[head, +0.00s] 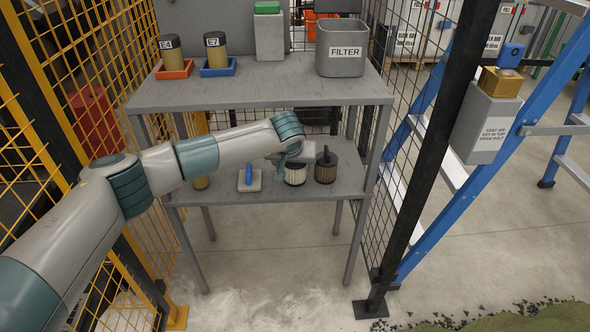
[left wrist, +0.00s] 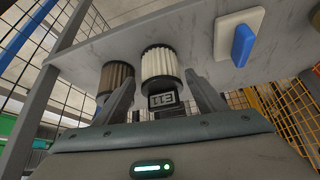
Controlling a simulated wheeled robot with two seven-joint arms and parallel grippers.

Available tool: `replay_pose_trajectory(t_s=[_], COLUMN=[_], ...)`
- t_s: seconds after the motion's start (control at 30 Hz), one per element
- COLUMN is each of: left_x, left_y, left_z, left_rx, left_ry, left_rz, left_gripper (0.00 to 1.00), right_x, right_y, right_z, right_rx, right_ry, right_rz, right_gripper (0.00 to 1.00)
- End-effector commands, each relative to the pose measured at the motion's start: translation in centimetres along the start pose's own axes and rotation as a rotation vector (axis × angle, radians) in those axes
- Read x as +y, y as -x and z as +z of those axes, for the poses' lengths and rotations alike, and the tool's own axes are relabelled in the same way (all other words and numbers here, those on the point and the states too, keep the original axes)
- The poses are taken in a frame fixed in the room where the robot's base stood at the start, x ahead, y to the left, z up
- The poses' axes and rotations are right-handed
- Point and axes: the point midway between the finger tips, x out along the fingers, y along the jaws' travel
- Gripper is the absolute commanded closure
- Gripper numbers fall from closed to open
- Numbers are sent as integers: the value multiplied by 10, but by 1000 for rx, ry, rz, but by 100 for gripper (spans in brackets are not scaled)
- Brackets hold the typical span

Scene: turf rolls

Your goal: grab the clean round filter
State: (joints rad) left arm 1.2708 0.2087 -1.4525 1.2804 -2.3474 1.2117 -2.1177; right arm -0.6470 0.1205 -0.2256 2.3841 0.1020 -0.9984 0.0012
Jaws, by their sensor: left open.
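The clean round filter (head: 295,175) is a pale pleated cylinder with dark end caps, standing on the lower shelf (head: 225,191). It also shows in the left wrist view (left wrist: 159,60), which looks upside down. A dirtier brown filter (head: 326,170) stands just to its right; the left wrist view shows it too (left wrist: 116,76). My left gripper (head: 290,160) is at the clean filter, partly hiding its top. In the left wrist view its open fingers (left wrist: 160,78) point at the clean filter, one toward each side. Contact cannot be told. My right gripper is in neither view.
Mesh panels flank the rack.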

Motion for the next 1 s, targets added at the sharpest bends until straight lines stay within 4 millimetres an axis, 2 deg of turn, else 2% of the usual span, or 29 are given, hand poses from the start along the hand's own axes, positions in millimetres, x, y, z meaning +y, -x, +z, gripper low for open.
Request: replay_pose_trajectory(t_s=[0.2, 0.3, 0.83, 0.87, 0.9, 1.0], left_x=[0, -1, -1, -1, -1, -1], left_y=[-25, -32, -34, -34, -34, -34], left_z=[-2, -3, -3, -3, -3, -3], left_rx=[-2, -1, 0, 0, 0, 0], left_ry=[2, 2, 1, 1, 1, 1], left_rz=[0, 1, 0, 0, 0, 0], left_gripper=[36, 36, 36, 40, 50, 70], right_x=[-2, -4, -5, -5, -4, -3], right_y=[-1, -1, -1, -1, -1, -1], right_z=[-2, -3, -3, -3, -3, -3], right_rx=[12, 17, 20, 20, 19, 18], right_ry=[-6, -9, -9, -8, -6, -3], right_rz=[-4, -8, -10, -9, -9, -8], right_gripper=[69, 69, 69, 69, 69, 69])
